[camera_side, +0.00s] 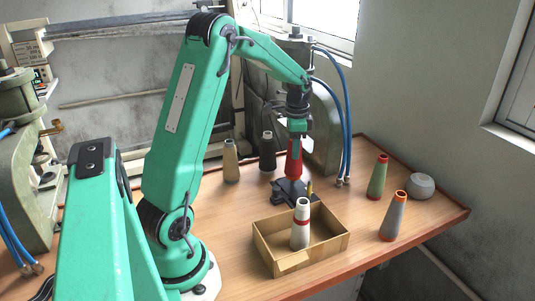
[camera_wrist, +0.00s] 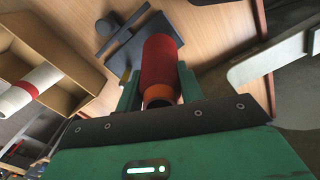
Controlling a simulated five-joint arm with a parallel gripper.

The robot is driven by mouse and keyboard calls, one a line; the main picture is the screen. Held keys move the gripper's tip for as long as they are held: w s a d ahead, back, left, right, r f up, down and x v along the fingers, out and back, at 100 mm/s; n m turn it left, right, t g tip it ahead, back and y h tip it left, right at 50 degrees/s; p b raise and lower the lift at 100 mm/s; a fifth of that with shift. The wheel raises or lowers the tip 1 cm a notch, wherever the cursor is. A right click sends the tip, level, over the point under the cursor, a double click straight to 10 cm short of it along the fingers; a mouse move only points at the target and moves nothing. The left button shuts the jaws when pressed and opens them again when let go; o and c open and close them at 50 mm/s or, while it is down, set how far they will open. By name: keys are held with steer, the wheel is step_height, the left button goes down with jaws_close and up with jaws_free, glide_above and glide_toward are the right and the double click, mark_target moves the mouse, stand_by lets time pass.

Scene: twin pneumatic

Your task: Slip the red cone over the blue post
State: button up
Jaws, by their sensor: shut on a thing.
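The red cone (camera_side: 294,164) stands roughly upright below my gripper (camera_side: 296,138) in the side view. My gripper is shut on its upper end. In the wrist view the red cone (camera_wrist: 160,60) sits between my two green fingers (camera_wrist: 158,78), with an orange rim at the near end. Directly under the cone is a dark stand (camera_side: 284,193) with flat arms, which also shows in the wrist view (camera_wrist: 120,50). I cannot make out a blue post; the cone may hide it. Whether the cone is around a post or only above the stand, I cannot tell.
A cardboard box (camera_side: 335,246) holding a white cone with a red band (camera_side: 300,232) stands in front. Beige (camera_side: 230,162) and black (camera_side: 267,152) cones stand behind left. Green (camera_side: 377,178) and grey (camera_side: 393,218) cones and a round grey object (camera_side: 420,186) stand right.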

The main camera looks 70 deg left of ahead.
steer(key=shift+f, duration=1.2)
steer(key=o, duration=1.1)
step_height(320, 180, up, 8)
steer(key=shift+f, duration=0.1)
stand_by(0.6)
